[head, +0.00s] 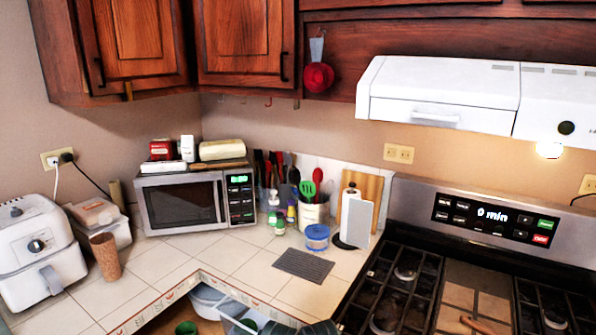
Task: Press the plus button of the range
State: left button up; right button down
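The range (423,207) stands at the right in the head view, with a steel back panel. Its black control panel (483,229) shows a lit display (492,215) reading "0 min". The marks are too small to tell surely which button is the plus. Neither of my grippers is in view, and nothing covers the control panel.
A white range hood (440,88) with a lit lamp hangs above the range. Black grates (390,290) cover the cooktop, with a brown stick-like thing (478,325) at its front. A paper towel holder (356,220), utensil crock (313,213) and microwave (181,203) stand left.

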aim_at(523, 219)
jog(key=z, duration=1.25)
